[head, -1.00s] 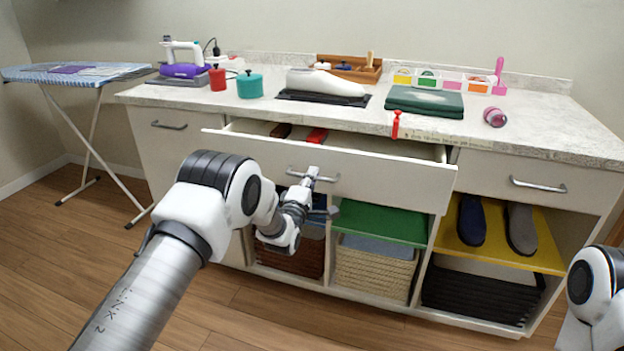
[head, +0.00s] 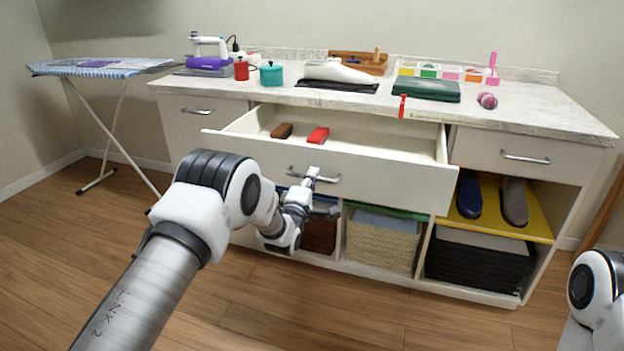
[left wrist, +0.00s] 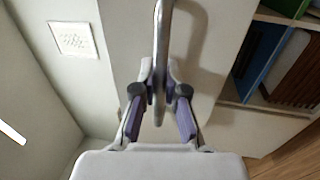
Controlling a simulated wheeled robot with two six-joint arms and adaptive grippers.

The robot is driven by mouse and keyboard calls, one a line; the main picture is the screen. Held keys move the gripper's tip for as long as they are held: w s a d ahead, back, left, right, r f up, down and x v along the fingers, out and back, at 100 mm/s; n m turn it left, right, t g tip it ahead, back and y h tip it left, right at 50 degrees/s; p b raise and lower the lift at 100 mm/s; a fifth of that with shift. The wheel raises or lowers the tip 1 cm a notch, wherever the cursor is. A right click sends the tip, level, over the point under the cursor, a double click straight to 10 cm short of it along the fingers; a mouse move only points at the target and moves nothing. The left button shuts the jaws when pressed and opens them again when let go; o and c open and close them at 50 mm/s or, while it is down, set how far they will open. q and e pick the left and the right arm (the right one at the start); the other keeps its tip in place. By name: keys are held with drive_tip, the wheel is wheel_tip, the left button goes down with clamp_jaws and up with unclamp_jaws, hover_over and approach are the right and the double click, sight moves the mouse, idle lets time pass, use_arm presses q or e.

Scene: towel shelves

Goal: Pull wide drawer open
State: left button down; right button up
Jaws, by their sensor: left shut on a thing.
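The wide drawer (head: 385,178) in the middle of the cabinet stands well open, its inside showing from above. A brown brush-like block (head: 282,131) and a red one (head: 318,135) lie in it. Its metal bar handle (head: 330,179) is on the front panel, left of centre. My left gripper (head: 312,177) is shut on the handle; in the left wrist view the handle bar (left wrist: 161,45) runs between its purple-padded fingers (left wrist: 160,95). Only part of my right arm shows at the right edge; its gripper is out of view.
On the countertop (head: 540,125) stand a sewing-machine-like device (head: 209,54), a red pot (head: 241,69), a teal pot (head: 271,75) and a green folded cloth (head: 426,90). Below are baskets (head: 383,243) and slippers (head: 470,195). An ironing board (head: 98,68) stands left. The floor in front is clear.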

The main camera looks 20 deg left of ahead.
use_arm(q)
drive_tip(key=c, duration=1.2)
unclamp_jaws()
drive_tip(key=s+f, duration=0.2)
drive_tip(key=s, duration=0.9)
drive_tip(key=shift+s+a+f, duration=0.15)
drive_tip(key=shift+s+a, duration=0.05)
drive_tip(key=shift+s, duration=0.2)
